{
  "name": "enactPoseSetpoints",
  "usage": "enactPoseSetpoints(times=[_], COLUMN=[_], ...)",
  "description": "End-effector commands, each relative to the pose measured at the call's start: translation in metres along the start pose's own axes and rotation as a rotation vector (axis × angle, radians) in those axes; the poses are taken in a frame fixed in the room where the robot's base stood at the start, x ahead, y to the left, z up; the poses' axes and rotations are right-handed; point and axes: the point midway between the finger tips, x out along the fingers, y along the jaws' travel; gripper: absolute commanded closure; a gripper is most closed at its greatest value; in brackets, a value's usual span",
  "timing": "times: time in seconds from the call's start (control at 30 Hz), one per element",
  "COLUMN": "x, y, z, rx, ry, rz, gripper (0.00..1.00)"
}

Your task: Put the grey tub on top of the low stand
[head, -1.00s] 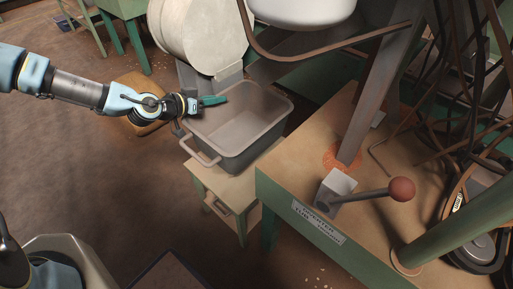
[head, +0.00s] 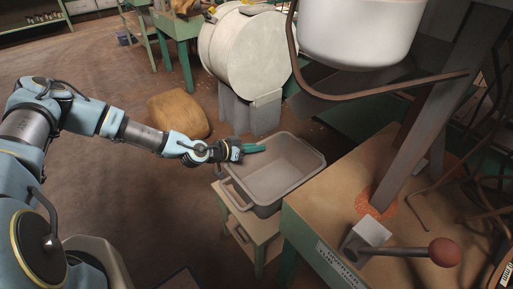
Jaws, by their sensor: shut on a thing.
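The grey tub (head: 283,200) is an open, empty rectangular bin with a loop handle at its near left end. It is over the low stand (head: 262,232), a small wooden-topped green table with a drawer. I cannot tell whether the tub's base touches the stand top or hovers just above it. My gripper (head: 243,151) is at the tub's far left rim, with its teal fingers shut on the rim. The tub looks roughly level.
A green workbench (head: 330,212) with a red-knobbed lever (head: 443,252) stands close on the right. A white hopper (head: 358,30) hangs above it. A cream drum (head: 256,55) stands behind the tub. A brown sack (head: 178,113) lies on the floor behind my arm. The floor at left is open.

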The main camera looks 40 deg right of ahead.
Motion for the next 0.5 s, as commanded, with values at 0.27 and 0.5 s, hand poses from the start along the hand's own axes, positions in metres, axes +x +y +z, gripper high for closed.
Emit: enactPoseSetpoints(times=[0.27,0.5], x=[-0.0003,-0.0003], y=[0.0002,0.0002], z=[0.0000,-0.0001], rx=[0.001,0.001], ry=[-0.001,-0.001], rz=[0.001,0.001], gripper=[0.78,0.64])
